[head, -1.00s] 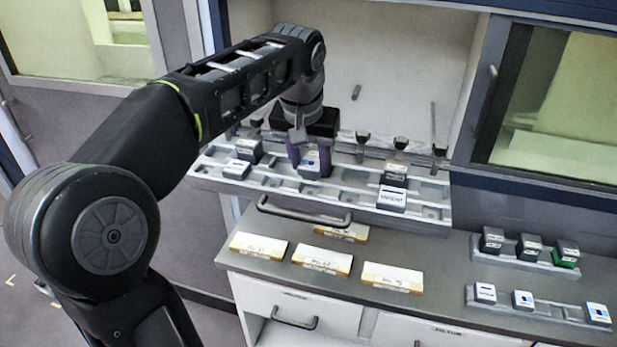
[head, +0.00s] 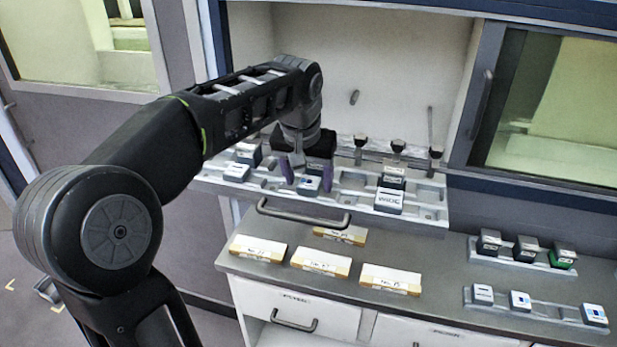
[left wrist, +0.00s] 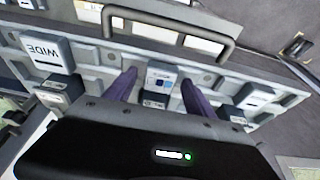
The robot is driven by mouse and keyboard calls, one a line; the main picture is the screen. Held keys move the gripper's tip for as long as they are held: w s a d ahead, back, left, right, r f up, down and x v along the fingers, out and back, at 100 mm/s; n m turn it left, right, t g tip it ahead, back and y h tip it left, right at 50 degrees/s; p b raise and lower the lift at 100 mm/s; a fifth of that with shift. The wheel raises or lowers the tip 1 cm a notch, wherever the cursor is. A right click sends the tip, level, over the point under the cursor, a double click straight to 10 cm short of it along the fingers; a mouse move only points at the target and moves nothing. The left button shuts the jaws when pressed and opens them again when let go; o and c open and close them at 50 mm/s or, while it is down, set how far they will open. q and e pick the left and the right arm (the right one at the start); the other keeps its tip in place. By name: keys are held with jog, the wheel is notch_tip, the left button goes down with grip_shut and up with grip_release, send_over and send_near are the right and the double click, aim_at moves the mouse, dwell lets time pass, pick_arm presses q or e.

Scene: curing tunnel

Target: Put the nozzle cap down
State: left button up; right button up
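The nozzle cap (head: 309,185), a small grey block with a white top and blue marks, sits in the rack tray (head: 352,203). In the left wrist view the cap (left wrist: 161,81) stands between my two purple fingers, with a gap visible on each side. My left gripper (head: 307,178) is open around the cap, fingers apart and low over the tray. The gripper body hides part of the tray behind it. My right gripper is in neither view.
Other caps stand in the tray: a white-topped one (head: 236,171) to the left and a labelled one (head: 389,201) to the right. A bar handle (head: 303,219) runs along the front. Labelled blocks (head: 321,263) lie on the counter. Two small racks (head: 536,309) hold more caps.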

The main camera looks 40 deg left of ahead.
aim_at(305, 198)
pick_arm(q)
jog(key=shift+r, duration=0.1)
jog(key=b+v, duration=0.1)
jog(key=v, duration=0.6)
jog(key=shift+r, duration=0.15)
jog(key=shift+s, duration=0.1)
dwell(1.0)
